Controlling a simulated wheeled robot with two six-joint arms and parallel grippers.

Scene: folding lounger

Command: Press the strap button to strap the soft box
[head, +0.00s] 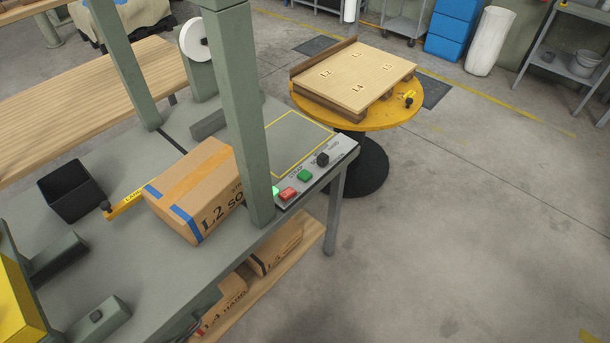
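The soft box (193,188) is a brown carton marked "L2 SO…", the rest hidden. It has tan tape along its top and blue tape at its corners. It lies on the grey bench, with its right end behind the near green post (246,110) of the strapping frame. I see no strap around its visible part. On the bench's right edge is a control panel with a red button (289,194), a green button (304,175) and a black knob (322,158). A lit green spot (275,190) shows beside the post. The panel lettering is too small to read surely. Neither gripper is in view.
The far post (120,60) and a white reel (194,39) stand behind the box. More cartons (274,254) lie on the lower shelf. A round yellow table (376,119) bears a pallet. Floor at right is clear.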

